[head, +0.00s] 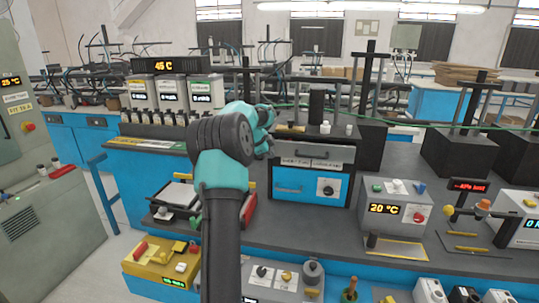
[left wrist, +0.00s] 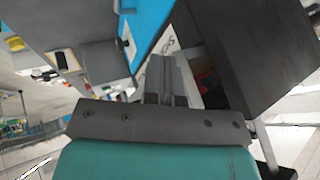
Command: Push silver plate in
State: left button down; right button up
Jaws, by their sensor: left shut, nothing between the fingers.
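A dark box-shaped device (head: 308,180) with a blue front and a round dial stands on the grey bench. A grey, silver-looking plate (head: 318,151) lies across the upper front of it, with white labels just below. It looks like the silver plate, but how far it sticks out I cannot tell. My left arm stands left of the device, its teal wrist near the device's upper left corner; the fingers are hidden there. In the left wrist view my left gripper (left wrist: 164,65) is shut and empty, with a blue panel and a dark block beyond. My right gripper is not in view.
A testing unit reading 20 °C (head: 395,208) stands right of the device. A dark block with posts (head: 460,152) stands at the back right. A yellow box (head: 160,258) sits low at the left. Some bench surface in front of the device is clear.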

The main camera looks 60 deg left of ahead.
pick_arm(q)
jog(key=shift+w+a, duration=0.85)
jog(key=shift+a, duration=0.05)
jog(key=shift+s+d, duration=0.1)
jog(key=s+d+r, duration=0.3)
jog(key=s+r, duration=0.5)
jog(key=shift+s+d, duration=0.25)
